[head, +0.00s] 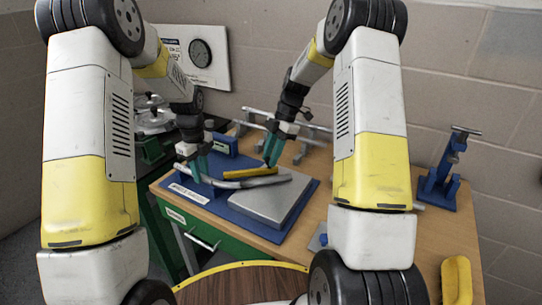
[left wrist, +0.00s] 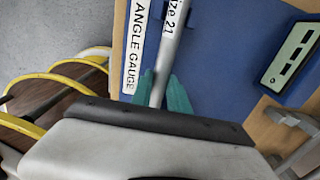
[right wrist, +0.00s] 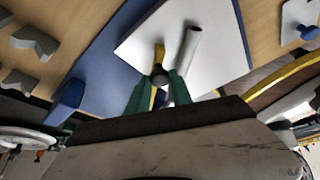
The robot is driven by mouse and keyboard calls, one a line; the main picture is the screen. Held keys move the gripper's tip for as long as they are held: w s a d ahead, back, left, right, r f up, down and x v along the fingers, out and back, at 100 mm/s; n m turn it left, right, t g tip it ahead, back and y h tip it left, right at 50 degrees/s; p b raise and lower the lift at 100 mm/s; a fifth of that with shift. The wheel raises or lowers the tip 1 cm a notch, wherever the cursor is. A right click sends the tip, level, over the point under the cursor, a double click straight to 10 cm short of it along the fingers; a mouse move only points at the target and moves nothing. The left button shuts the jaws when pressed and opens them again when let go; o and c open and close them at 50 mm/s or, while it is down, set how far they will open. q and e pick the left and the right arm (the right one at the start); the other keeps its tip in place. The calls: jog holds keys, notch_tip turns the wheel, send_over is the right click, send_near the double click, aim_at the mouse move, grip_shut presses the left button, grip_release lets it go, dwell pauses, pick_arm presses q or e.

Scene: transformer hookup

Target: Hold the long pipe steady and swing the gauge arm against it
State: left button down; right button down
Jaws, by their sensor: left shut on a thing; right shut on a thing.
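The long grey pipe (head: 235,184) lies across the angle gauge, over its blue board (head: 240,201) and grey plate (head: 275,203). My left gripper (head: 194,177) is shut on the pipe near its left end; in the left wrist view the pipe (left wrist: 167,60) runs between the teal fingers and bears a size label. The yellow gauge arm (head: 252,171) lies just behind the pipe. My right gripper (head: 269,160) is shut on the arm's dark knob (right wrist: 160,75). In the right wrist view a narrow gap shows between the arm (right wrist: 159,50) and the pipe (right wrist: 187,55).
A blue block (head: 223,145) stands at the board's back edge. Grey metal racks (head: 300,131) stand behind on the wooden table. A blue clamp stand (head: 440,185) and a yellow piece (head: 457,280) are at the right.

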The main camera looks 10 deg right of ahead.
dwell(0.5)
jog(key=shift+s+m+t, duration=0.3)
jog(key=shift+s+m, duration=0.7)
jog(key=shift+s, duration=0.2)
jog(key=c, duration=1.2)
grip_release()
jog(key=shift+o, duration=0.2)
jog(key=v, duration=1.2)
